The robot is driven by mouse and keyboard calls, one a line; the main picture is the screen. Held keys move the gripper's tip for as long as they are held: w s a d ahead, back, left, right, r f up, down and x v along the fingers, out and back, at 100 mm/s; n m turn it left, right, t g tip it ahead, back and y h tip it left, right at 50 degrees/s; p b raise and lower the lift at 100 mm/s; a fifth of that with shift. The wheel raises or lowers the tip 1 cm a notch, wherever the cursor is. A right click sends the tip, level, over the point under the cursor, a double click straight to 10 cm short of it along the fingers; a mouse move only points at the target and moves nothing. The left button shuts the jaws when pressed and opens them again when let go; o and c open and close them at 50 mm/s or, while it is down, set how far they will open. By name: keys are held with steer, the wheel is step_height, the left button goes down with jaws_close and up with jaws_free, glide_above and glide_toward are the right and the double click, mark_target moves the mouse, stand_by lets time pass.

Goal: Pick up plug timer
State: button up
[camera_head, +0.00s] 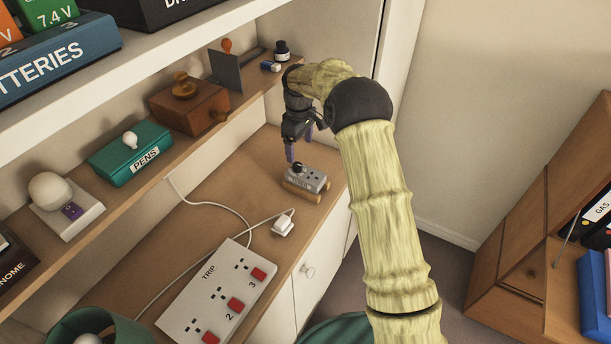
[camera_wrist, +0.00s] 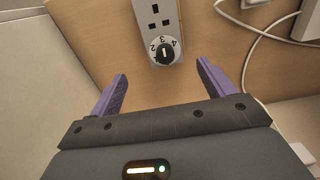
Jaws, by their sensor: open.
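The plug timer (camera_head: 314,180) is a small grey block with a socket face and a black dial, resting on a wooden support (camera_head: 302,192) on the lower desk surface. In the wrist view the plug timer (camera_wrist: 154,14) is at the top centre, its numbered black dial nearest me. My gripper (camera_head: 299,149) is just above the timer's dial end, with its purple fingers apart. In the wrist view my gripper (camera_wrist: 162,72) is open and empty. The dial lies beyond the fingertips in the picture, roughly centred between them. Any gap in height is hard to tell.
A white plug (camera_head: 283,224) with its cable lies near the timer, beside a power strip (camera_head: 217,298) with red switches. A shelf above holds a green pens box (camera_head: 131,153), a wooden box (camera_head: 189,104) and an ink bottle (camera_head: 282,50). A wall stands behind the desk.

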mark_target(298, 164)
step_height(298, 164, down, 5)
steer(key=shift+f+p, duration=0.2)
steer(key=shift+p, duration=0.4)
steer(key=shift+s+a+f+p, duration=0.15)
steer(key=shift+f+p, duration=0.35)
step_height(298, 164, down, 4)
steer(key=shift+a+f+p, duration=0.1)
steer(key=shift+a+p, duration=0.05)
steer(key=shift+p, duration=0.65)
steer(key=shift+s, duration=0.1)
steer(key=c, duration=1.2)
